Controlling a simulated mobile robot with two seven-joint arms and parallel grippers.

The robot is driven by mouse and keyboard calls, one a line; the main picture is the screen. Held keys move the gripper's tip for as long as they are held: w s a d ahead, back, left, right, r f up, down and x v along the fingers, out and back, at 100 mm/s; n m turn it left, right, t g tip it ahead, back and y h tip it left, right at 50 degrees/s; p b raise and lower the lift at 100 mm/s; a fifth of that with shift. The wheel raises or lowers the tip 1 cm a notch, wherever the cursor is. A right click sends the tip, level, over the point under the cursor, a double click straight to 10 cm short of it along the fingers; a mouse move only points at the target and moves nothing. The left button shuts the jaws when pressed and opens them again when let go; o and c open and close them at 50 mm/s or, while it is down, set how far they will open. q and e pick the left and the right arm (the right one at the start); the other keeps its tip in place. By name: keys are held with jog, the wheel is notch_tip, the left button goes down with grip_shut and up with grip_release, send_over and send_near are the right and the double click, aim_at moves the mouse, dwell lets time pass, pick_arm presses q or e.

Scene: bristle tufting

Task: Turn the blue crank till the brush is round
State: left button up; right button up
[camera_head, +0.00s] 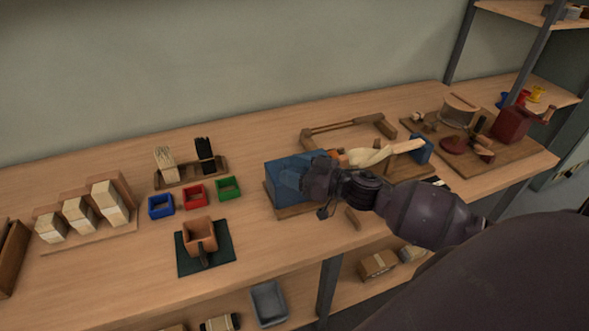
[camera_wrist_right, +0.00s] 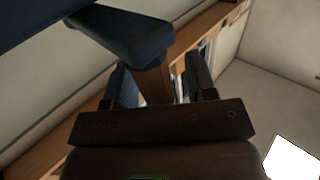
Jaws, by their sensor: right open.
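A blue box (camera_head: 284,182) stands on a wooden base at the middle of the bench. The brush (camera_head: 370,156), with pale bristles, lies at its right, its light wooden handle pointing to a small blue block (camera_head: 421,149). My right gripper (camera_head: 320,184) is at the right front of the box and hides part of it. In the right wrist view, the dark blue crank arm (camera_wrist_right: 125,30) carries a wooden handle (camera_wrist_right: 155,86). The handle stands between the open fingers of the gripper (camera_wrist_right: 160,84), with gaps on the sides. My left gripper is out of view.
Small blue, red and green trays (camera_head: 194,196) and a brown box on a dark mat (camera_head: 218,257) stand left of the blue box. A wooden frame (camera_head: 345,128) lies behind. A board with red devices (camera_head: 512,124) is at the right.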

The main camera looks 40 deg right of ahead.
jog(key=c, duration=0.9)
grip_shut()
jog(key=shift+s+d+n+g+y, duration=0.1)
jog(key=shift+d+n+g+y, duration=0.25)
jog(key=shift+n+g+y, duration=0.25)
jog(key=shift+s+d+n+g+y, duration=0.1)
jog(key=shift+d+n+g+y, duration=0.25)
jog(key=shift+y, duration=0.35)
jog(key=shift+w+d+n+g+y+b, duration=0.1)
jog(key=shift+d+n+g+y+b, duration=0.95)
jog(key=shift+g, duration=0.55)
jog(key=shift+w+d+n+g+y+b, duration=0.1)
jog(key=shift+d+n+g+y+b, duration=0.6)
jog(key=shift+n+g, duration=0.85)
jog(key=shift+d+n+g+y+b, duration=0.65)
jog(key=shift+n+g+y+b, duration=0.4)
jog(key=shift+g, duration=0.65)
